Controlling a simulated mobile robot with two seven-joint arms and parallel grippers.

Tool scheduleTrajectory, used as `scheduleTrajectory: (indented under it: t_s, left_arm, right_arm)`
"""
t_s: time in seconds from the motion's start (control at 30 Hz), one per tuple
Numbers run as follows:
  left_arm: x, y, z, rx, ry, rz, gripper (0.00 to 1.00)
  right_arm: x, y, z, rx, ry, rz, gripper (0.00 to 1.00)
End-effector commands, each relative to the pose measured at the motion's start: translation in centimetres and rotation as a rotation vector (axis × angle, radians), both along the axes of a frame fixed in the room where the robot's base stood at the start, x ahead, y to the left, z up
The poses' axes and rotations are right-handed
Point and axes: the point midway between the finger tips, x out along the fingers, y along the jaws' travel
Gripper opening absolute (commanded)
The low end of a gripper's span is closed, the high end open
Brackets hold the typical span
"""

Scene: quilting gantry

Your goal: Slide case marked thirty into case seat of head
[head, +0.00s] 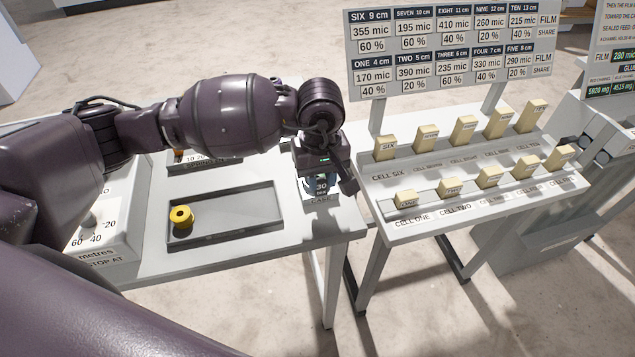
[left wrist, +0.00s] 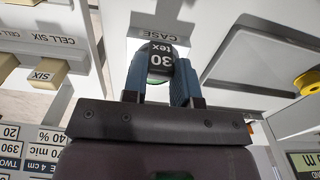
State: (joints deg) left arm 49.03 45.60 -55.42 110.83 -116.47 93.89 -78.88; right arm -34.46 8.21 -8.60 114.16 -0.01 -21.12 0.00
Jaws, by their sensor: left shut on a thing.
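My left gripper (head: 318,178) points down over the right end of the grey table. It is shut on the case marked thirty (head: 321,187), a small dark piece with a white "30". In the left wrist view the case (left wrist: 160,62) reads "30 tex" and sits between the two blue fingers of the gripper (left wrist: 159,78). It is right by a table label reading "CASE" (left wrist: 158,34). I cannot tell whether the case touches the table. I cannot make out the case seat of the head in either view. My right gripper is not in view.
A grey tray (head: 255,232) with a yellow spool (head: 181,216) lies left of the gripper. To the right, a rack (head: 450,205) holds several cream blocks below a numbered board (head: 450,50). A gap separates rack and table. A box with a dial (head: 95,225) stands at left.

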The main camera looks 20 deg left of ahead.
Motion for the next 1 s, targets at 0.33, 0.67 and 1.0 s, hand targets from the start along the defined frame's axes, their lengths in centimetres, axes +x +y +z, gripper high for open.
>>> scheduleTrajectory:
  t_s: [0.33, 0.67, 1.0]
  left_arm:
    - [0.0, 0.0, 1.1, 0.000, -0.002, 0.000, 0.00]
    - [0.0, 0.0, 2.1, 0.000, -0.002, 0.000, 0.00]
    - [0.0, 0.1, 3.0, 0.000, -0.002, 0.000, 0.00]
  right_arm:
    - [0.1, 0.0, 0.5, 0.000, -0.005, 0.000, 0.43]
    - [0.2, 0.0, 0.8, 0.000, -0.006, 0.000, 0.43]
    - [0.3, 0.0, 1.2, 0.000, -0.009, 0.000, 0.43]
